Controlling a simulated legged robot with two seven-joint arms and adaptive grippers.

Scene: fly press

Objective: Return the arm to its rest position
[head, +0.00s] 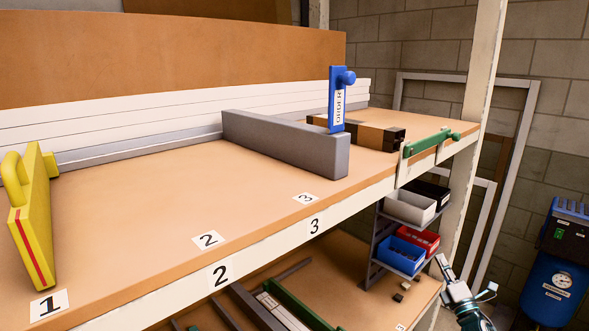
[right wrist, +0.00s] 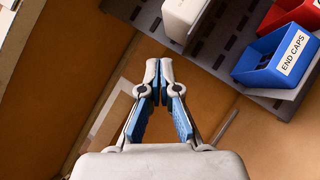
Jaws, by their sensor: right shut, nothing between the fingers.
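My right gripper (head: 444,266) is low at the right of the head view, beside the lower shelf's front right corner. In the right wrist view the same gripper (right wrist: 159,80) has its fingertips together, with nothing between them. The bins on the rack lie beyond it there. My left gripper is not in view.
The workbench (head: 150,228) carries a yellow tool (head: 36,225), a grey block (head: 283,143), a blue upright piece (head: 337,105) and a green handle (head: 430,142). A rack below holds a white bin (head: 410,207), a red bin (head: 420,238) and a blue bin (head: 400,254). A blue machine (head: 558,268) stands at right.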

